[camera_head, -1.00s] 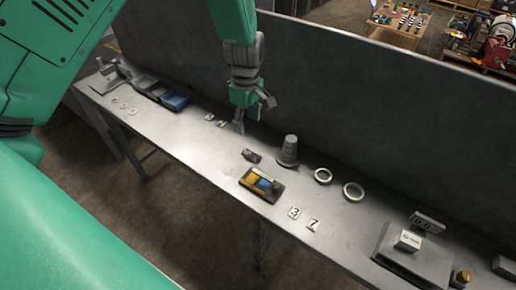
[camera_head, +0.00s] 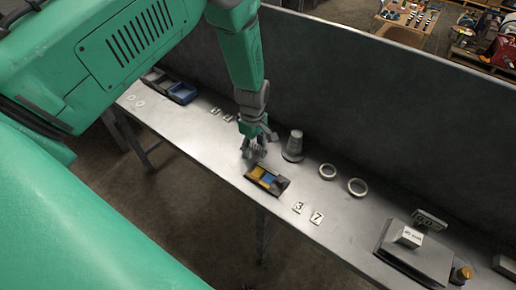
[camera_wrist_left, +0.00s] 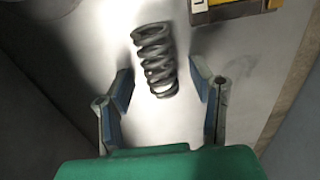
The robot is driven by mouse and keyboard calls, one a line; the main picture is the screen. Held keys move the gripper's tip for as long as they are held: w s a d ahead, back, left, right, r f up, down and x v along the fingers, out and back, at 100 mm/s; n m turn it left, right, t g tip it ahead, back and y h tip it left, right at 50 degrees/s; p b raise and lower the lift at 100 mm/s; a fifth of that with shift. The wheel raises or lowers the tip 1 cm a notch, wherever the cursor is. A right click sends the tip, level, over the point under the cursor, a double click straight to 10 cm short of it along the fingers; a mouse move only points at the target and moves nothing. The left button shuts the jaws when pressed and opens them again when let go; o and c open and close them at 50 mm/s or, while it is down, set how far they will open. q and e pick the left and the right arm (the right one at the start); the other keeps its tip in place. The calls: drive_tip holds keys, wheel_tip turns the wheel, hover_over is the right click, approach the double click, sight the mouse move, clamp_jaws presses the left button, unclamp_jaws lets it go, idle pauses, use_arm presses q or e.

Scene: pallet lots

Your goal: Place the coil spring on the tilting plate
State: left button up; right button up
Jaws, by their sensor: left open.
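The dark coil spring (camera_wrist_left: 155,60) lies on the metal bench in the left wrist view. My left gripper (camera_wrist_left: 163,78) is open, with one finger on each side of the spring's near part and visible gaps beside it. In the head view my left gripper (camera_head: 254,153) is low over the bench and hides the spring. I cannot identify the tilting plate for certain. My right gripper is not in view.
A black tray (camera_head: 284,187) with yellow and blue parts lies close by the gripper. A grey stepped cone (camera_head: 294,147) and two rings (camera_head: 327,171) stand to the right. A grey platform (camera_head: 400,265) carries a white box (camera_head: 409,236). A wall backs the bench.

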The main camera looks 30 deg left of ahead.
sight(253, 144)
use_arm(q)
clamp_jaws()
drive_tip(key=shift+r, duration=0.2)
wheel_tip(253, 144, up, 10)
drive_tip(key=shift+f+b, duration=0.15)
drive_tip(key=shift+b, duration=0.15)
drive_tip(key=s+d+f+m+b, duration=0.1)
drive_tip(key=s+m+b, duration=0.1)
drive_tip(key=s+d+f+m+b, duration=0.1)
drive_tip(key=s+d+m+b, duration=0.1)
drive_tip(key=m, duration=0.1)
drive_tip(key=s+d+f+m+b, duration=0.1)
drive_tip(key=s+m+b, duration=0.1)
drive_tip(key=m, duration=0.1)
drive_tip(key=shift+s+d, duration=0.2)
drive_tip(key=shift+d, duration=0.1)
drive_tip(key=s+d+m+b, duration=0.1)
drive_tip(key=s+m, duration=0.1)
drive_tip(key=s+d+m+b, duration=0.1)
drive_tip(key=m, duration=0.2)
drive_tip(key=s+d+f+m+b, duration=0.1)
drive_tip(key=s+d+m, duration=0.1)
drive_tip(key=m, duration=0.1)
drive_tip(key=shift+s+b, duration=0.35)
drive_tip(key=shift+s+d+r+m, duration=0.1)
drive_tip(key=shift+s+d+m, duration=0.1)
drive_tip(key=shift+m, duration=0.3)
